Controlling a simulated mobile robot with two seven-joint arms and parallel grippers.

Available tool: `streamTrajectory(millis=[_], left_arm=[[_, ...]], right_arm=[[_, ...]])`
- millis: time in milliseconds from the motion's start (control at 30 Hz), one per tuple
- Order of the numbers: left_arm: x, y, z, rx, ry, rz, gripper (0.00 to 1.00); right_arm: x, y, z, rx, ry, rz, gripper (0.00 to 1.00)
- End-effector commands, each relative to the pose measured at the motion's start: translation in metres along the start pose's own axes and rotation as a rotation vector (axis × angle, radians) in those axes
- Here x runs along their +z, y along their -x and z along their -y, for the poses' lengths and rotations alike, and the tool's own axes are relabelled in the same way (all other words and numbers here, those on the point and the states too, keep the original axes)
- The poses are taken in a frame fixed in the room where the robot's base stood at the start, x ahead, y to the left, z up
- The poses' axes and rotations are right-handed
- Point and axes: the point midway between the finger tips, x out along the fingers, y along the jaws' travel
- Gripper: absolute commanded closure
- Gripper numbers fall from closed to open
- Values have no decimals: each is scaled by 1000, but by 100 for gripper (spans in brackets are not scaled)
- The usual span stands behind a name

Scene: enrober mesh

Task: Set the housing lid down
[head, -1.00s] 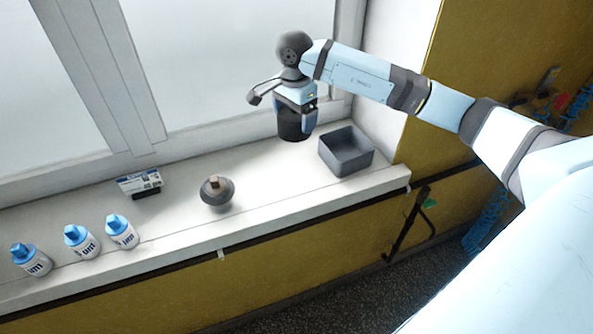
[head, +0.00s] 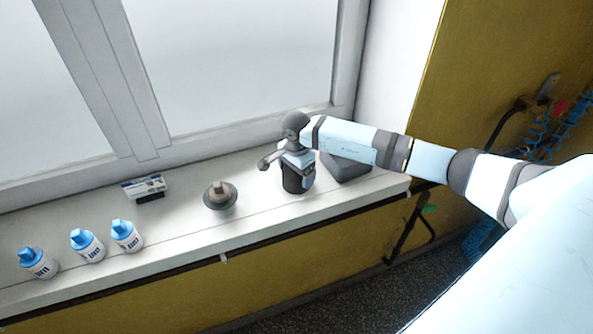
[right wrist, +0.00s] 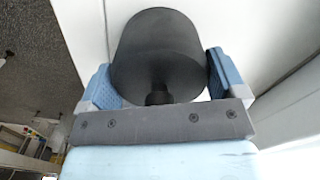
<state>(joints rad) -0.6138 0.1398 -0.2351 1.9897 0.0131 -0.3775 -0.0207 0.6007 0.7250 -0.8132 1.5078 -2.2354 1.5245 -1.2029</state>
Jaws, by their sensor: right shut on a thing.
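The housing lid, a dark, near-black cylinder (head: 297,182), hangs under my right gripper (head: 299,168) in the head view. My right gripper is shut on it. In the right wrist view the lid (right wrist: 157,48) sits between the two blue fingers of the gripper (right wrist: 160,80), with a narrow dark stem towards the palm. The lid is over the front part of the white sill (head: 255,208); I cannot tell whether it touches it. A round grey disc-shaped part with a tan block on top (head: 220,196) stands to its left. My left gripper is not in view.
A grey open bin (head: 347,168) stands right behind my gripper, partly hidden by my arm. Several white bottles with blue caps (head: 125,235) and a small labelled box (head: 146,187) are on the left. The sill between disc and lid is clear.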

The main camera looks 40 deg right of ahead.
Motion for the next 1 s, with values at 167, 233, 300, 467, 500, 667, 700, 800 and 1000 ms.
streamTrajectory(millis=[167, 233, 300, 467, 500, 667, 700, 800, 1000], left_arm=[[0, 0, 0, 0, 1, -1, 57], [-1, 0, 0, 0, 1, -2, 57], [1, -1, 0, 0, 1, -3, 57], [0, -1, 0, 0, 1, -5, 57], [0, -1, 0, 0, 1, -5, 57], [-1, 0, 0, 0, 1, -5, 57], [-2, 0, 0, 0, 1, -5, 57], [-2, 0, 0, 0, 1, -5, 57], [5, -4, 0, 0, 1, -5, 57]], right_arm=[[0, 0, 0, -2, 0, 0, 33], [0, -1, 0, -2, 0, 0, 33], [0, -3, 0, -2, 0, 0, 33], [0, -4, 0, -2, 0, 0, 0], [0, -4, 0, -2, 0, 0, 0], [0, -2, 0, -1, 0, 0, 0], [0, -1, 0, -1, 0, 1, 0], [-1, 6, 1, -4, 0, 0, 0], [-1, 45, 1, -6, 1, -1, 0]])
